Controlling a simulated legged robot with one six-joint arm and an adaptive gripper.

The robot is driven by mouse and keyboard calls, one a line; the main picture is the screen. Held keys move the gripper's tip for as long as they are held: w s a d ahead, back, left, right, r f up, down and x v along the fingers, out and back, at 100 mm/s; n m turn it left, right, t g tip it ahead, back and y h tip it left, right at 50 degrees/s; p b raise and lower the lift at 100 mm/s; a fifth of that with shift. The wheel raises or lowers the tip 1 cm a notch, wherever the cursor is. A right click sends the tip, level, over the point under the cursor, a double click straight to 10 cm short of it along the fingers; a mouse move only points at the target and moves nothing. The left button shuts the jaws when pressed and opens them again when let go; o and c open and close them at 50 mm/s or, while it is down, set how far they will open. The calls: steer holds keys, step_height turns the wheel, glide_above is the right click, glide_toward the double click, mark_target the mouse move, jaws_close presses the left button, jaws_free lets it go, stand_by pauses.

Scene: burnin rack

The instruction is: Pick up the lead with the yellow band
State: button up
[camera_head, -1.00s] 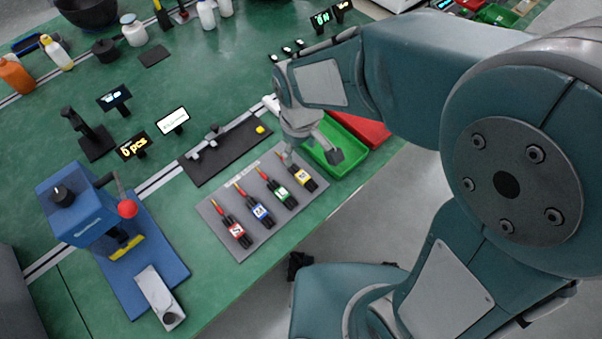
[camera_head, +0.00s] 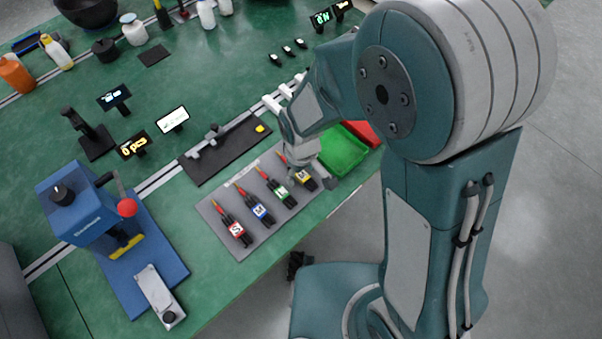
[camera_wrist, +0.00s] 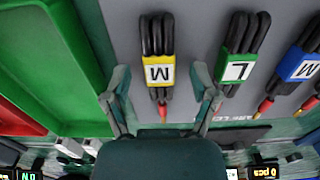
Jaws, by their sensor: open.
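The lead with the yellow band (camera_wrist: 159,69) lies on the grey mat (camera_wrist: 191,30), its looped black cable bundle at the top of the wrist view and its red tip toward my gripper. Its yellow band also shows in the head view (camera_head: 304,177), at the right end of the row, partly behind my gripper. My gripper (camera_wrist: 162,100) is open and empty, with one finger to each side of this lead. I cannot tell how high the fingers are above the mat.
Beside it lie the green-band lead (camera_wrist: 238,68), the blue-band lead (camera_head: 262,213) and the red-band lead (camera_head: 237,231). A green bin (camera_head: 343,150) and a red bin (camera_head: 363,131) stand at the right. A black fixture plate (camera_head: 208,162) lies behind the mat; a blue press (camera_head: 83,205) stands left.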

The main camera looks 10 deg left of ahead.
jaws_close()
steer(key=shift+r, duration=0.15)
